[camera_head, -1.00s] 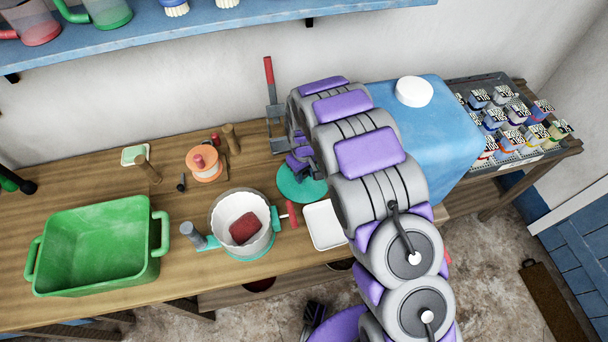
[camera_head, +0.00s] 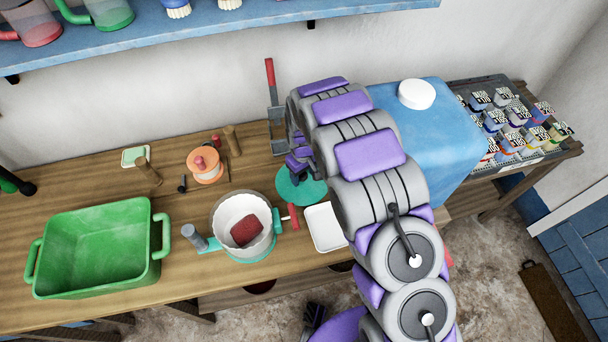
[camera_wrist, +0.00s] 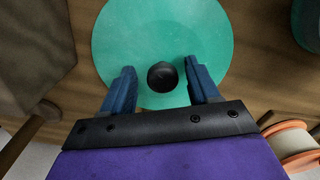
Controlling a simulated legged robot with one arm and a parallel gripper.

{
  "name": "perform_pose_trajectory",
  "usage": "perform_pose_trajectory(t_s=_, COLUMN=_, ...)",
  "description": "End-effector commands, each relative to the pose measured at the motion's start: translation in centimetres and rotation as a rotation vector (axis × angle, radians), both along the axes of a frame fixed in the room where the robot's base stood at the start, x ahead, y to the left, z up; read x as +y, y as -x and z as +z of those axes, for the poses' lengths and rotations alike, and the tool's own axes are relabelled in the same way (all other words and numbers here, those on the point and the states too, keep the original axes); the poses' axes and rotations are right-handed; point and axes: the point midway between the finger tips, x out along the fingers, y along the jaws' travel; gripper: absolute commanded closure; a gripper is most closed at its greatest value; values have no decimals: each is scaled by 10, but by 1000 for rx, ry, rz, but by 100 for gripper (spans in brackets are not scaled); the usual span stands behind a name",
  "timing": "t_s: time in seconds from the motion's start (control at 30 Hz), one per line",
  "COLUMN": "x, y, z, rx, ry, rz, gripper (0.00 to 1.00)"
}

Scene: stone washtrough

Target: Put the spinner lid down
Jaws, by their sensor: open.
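The spinner lid is a flat round teal disc (camera_head: 298,188) lying on the wooden bench, right of the spinner and partly hidden by my arm in the head view. My gripper (camera_wrist: 160,68) is open, with one blue finger on each side of the knob and a visible gap to both. In the head view my gripper (camera_head: 299,163) is just above the lid. The spinner (camera_head: 243,228) has a white basket with a dark red block inside.
A white tray (camera_head: 326,227) sits close to the lid's lower right. A blue block-shaped container (camera_head: 430,135) stands right of my arm. An orange spool (camera_head: 205,165) and a green tub (camera_head: 95,250) are to the left. A red-handled tool (camera_head: 271,100) leans at the wall.

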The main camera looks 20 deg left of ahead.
Motion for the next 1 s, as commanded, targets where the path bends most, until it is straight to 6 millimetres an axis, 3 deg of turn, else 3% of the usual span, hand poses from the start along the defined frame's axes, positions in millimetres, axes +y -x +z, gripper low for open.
perform_pose_trajectory(t_s=0.4, x=-1, y=-1, z=81, rx=-3, ry=-4, rz=-1, gripper=40)
perform_pose_trajectory(t_s=0.53, x=-1, y=0, z=100, rx=0, ry=-1, rz=-1, gripper=40)
perform_pose_trajectory(t_s=1.0, x=-1, y=0, z=108, rx=1, ry=-1, rz=0, gripper=40)
